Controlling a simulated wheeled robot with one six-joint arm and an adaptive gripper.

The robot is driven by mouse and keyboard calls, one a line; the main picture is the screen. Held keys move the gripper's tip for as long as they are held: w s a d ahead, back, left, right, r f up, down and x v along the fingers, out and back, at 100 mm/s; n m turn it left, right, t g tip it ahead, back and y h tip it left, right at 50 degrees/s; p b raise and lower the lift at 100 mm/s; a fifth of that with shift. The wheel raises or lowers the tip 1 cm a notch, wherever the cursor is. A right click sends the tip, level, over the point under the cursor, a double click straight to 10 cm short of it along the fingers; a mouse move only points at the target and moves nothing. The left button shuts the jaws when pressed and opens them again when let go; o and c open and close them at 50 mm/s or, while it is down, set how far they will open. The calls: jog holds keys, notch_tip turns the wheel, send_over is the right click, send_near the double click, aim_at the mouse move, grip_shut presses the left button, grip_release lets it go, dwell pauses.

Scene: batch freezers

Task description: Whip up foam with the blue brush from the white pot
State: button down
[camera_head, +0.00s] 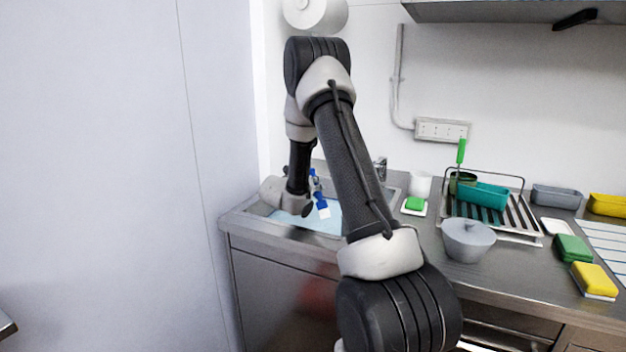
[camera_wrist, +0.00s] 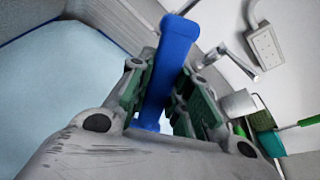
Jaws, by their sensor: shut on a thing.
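My gripper (camera_wrist: 170,92) is shut on the blue brush (camera_wrist: 178,42), whose handle runs between its green-padded fingers in the wrist view. In the head view the blue brush (camera_head: 321,202) shows beside my wrist, with its pale bristle end down over the sink (camera_head: 241,219). Light blue liquid (camera_head: 298,220) fills the basin, and it also fills the left of the wrist view (camera_wrist: 50,95). I cannot tell whether the bristles touch it. My arm hides part of the sink. The white pot (camera_head: 420,183) stands right of the sink and looks empty of brushes.
A tap (camera_head: 380,168) stands behind the sink. A wall (camera_head: 215,120) closes the left side.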

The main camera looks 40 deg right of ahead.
aim_at(320, 201)
jog(key=shift+s+f, duration=0.55)
jog(key=shift+f, duration=0.3)
jog(key=shift+s+f, duration=0.5)
jog(key=shift+f, duration=0.35)
jog(key=shift+s+f, duration=0.55)
jog(key=shift+f, duration=0.3)
jog(key=shift+w+d, duration=0.1)
